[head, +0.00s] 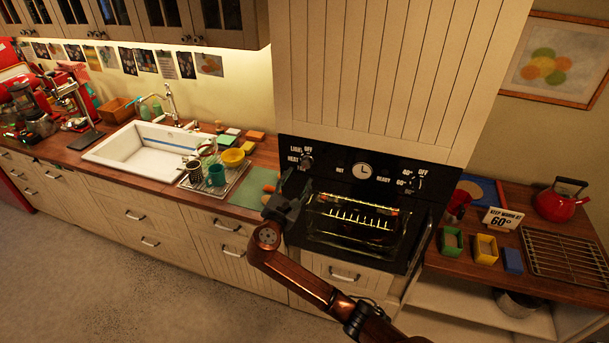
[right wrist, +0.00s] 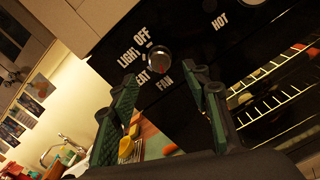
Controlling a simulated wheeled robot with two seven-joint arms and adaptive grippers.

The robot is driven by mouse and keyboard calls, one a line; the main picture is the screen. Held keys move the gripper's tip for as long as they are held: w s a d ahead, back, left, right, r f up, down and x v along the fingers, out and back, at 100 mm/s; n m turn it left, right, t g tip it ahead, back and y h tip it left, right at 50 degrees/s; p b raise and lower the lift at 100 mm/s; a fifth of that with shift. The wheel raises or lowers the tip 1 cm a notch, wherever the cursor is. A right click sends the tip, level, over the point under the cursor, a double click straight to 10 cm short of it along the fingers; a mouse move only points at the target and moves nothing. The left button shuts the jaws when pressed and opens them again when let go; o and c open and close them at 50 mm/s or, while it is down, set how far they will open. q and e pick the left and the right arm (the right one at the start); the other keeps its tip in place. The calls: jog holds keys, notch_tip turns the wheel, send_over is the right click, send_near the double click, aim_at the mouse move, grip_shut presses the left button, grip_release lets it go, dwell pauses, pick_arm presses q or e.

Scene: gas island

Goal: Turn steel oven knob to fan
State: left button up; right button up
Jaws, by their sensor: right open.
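The steel oven knob (right wrist: 158,60) is a round metal knob on the black oven panel. In the right wrist view the words LIGHT, OFF, HEAT and FAN stand around it, with HEAT partly hidden. I cannot tell for sure which word its pointer faces. It also shows small in the head view (head: 306,162), at the left of the panel. My right gripper (right wrist: 164,78) is open and empty, its fingers spread on both sides below the knob, apart from it. In the head view my right gripper (head: 289,190) is just below the knob. My left gripper is out of view.
The glass oven door (head: 350,228) is lit inside, under a panel with a clock (head: 363,171) and a second knob (head: 416,184). A dish rack (head: 215,180) with cups and a green board (head: 250,190) lie left of the oven. A red kettle (head: 560,203) stands right.

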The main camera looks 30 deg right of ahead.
aim_at(306, 165)
jog(key=p+x, duration=0.1)
jog(key=x, duration=0.6)
jog(key=shift+w+d+p, duration=0.15)
jog(key=shift+d+p, duration=0.15)
jog(key=shift+p, duration=0.05)
